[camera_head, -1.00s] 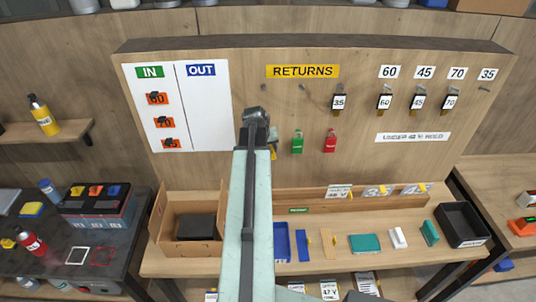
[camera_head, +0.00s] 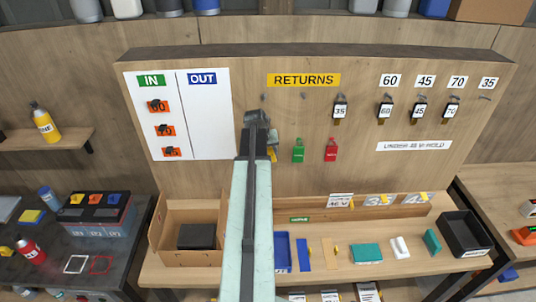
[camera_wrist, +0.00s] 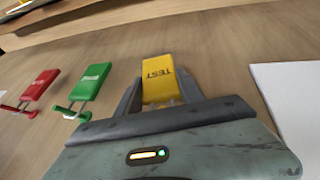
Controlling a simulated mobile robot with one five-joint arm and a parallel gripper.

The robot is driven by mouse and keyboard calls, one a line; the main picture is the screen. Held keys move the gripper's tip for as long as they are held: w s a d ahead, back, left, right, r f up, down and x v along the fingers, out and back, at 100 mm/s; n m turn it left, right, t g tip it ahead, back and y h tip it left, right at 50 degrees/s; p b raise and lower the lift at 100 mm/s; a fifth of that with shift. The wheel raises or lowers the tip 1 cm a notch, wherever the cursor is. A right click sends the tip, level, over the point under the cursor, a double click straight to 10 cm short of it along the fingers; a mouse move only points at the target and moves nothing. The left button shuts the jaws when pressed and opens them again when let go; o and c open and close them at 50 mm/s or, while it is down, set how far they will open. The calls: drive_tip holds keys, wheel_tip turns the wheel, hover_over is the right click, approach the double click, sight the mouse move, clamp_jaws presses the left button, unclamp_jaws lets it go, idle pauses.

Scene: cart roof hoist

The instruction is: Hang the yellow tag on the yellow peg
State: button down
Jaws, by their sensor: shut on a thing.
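The yellow tag (camera_wrist: 158,80), marked TEST, lies between the fingers of my gripper (camera_wrist: 158,92) in the wrist view. The gripper is shut on it. In the head view a small yellow edge of the tag (camera_head: 272,155) shows just right of my arm, in front of the wooden board. The tag is close to the board; I cannot tell whether it touches it. I cannot make out the yellow peg; my gripper and arm cover part of the board here.
A green tag (camera_head: 298,151) and a red tag (camera_head: 331,150) hang on the board (camera_head: 350,165) to the right; the wrist view shows matching coloured pegs at them. A white IN/OUT panel (camera_head: 209,120) is at left. A cardboard box (camera_head: 170,243) stands below on the bench.

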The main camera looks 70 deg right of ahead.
drive_tip(key=c, duration=0.7)
unclamp_jaws()
drive_tip(key=shift+o, duration=0.2)
drive_tip(key=shift+r, duration=0.2)
drive_tip(key=p+v, duration=0.7)
drive_tip(key=shift+a+r, duration=0.15)
drive_tip(key=shift+r, duration=0.05)
drive_tip(key=shift+w, duration=0.1)
